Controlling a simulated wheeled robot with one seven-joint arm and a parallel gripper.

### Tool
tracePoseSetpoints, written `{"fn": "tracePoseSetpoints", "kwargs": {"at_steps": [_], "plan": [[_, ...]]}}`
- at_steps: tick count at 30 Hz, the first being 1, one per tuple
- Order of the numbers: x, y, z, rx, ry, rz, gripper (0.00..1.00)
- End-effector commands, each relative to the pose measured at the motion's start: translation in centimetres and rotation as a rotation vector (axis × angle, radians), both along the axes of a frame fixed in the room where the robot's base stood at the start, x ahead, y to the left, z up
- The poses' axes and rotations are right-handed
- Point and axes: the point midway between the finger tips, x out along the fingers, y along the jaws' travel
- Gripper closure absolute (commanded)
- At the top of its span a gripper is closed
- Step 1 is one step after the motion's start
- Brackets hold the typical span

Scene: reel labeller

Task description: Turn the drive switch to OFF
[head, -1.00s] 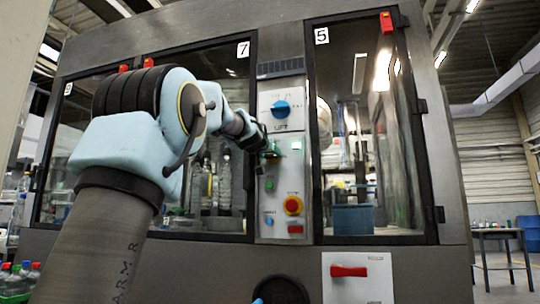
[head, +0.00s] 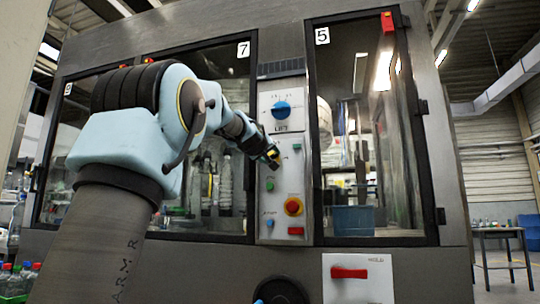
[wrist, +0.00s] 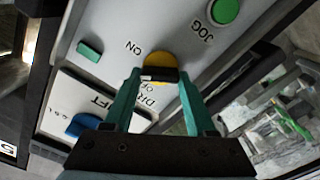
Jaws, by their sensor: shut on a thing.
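The drive switch (wrist: 160,60) is a round yellow knob with a dark bar across it in the wrist view. "ON" and partly hidden "DR…" and "OF…" lettering surround it. My gripper (wrist: 159,75) has green fingers closed on the two ends of the dark bar. The bar lies nearly level in that view; I cannot tell which end is its pointer. In the head view my gripper (head: 272,156) is at the control panel (head: 283,170), below the lift knob, and mostly hides the switch.
A blue lift knob (head: 281,109) sits above the switch. A green jog button (wrist: 225,10), also in the head view (head: 270,185), and a red emergency stop (head: 293,206) sit below. Glass doors flank the panel. A red handle (head: 349,272) is lower right.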

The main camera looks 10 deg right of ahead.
Motion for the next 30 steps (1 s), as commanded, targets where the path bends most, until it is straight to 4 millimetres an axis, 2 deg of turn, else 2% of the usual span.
{"fn": "tracePoseSetpoints", "kwargs": {"at_steps": [18, 30], "plan": [[0.10, 0.22, -0.14, -0.514, 0.281, 0.001, 0.99], [0.13, 0.25, -0.34, -0.775, 0.424, 0.001, 0.99]]}}
